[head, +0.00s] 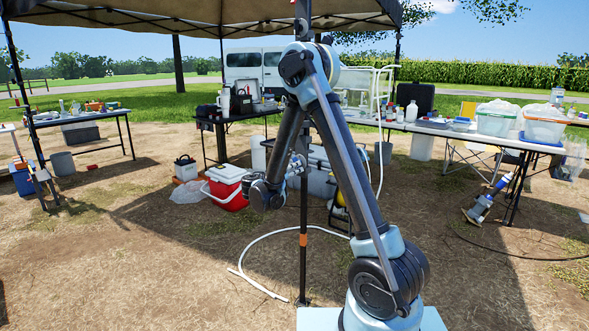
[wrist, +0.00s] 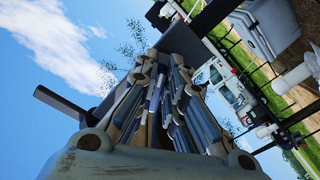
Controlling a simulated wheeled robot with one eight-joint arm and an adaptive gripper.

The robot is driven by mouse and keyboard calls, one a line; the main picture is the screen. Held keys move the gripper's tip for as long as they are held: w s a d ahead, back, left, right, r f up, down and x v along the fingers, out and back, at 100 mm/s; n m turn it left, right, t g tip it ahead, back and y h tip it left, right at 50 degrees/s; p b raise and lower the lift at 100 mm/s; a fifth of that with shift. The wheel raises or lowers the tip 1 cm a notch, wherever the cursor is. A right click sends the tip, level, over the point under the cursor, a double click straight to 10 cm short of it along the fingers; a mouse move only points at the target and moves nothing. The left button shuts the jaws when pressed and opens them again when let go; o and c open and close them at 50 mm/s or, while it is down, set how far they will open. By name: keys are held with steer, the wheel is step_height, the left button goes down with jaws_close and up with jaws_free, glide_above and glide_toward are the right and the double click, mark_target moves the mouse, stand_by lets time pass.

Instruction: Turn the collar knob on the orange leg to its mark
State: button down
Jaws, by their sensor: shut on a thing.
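The orange leg is the dark upright canopy pole with an orange band (head: 303,240) in the middle of the head view. My gripper (head: 296,166) is at this pole, well above the band and partly hidden by my own arm. In the wrist view the fingers of my gripper (wrist: 181,55) are close together against dark parts of the pole. The gripper is shut on the collar knob, which is mostly hidden behind the fingers. A dark bar (wrist: 60,102) sticks out to the left there. The mark on the collar cannot be made out.
A red cooler (head: 226,188) and a grey case (head: 318,180) stand behind the pole. A white hose (head: 262,240) lies on the ground around its foot. Tables with gear stand left, behind and right (head: 440,130). The ground at front left is clear.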

steer(key=shift+a+m, duration=0.1)
steer(key=shift+m, duration=0.4)
steer(key=shift+w, duration=0.1)
steer(key=m, duration=0.5)
steer(key=shift+w+a+f, duration=0.1)
steer(key=shift+w+a, duration=0.15)
steer(key=shift+a, duration=0.05)
steer(key=c, duration=1.6)
jaws_free()
steer(key=v, duration=1.2)
steer(key=shift+f, duration=0.1)
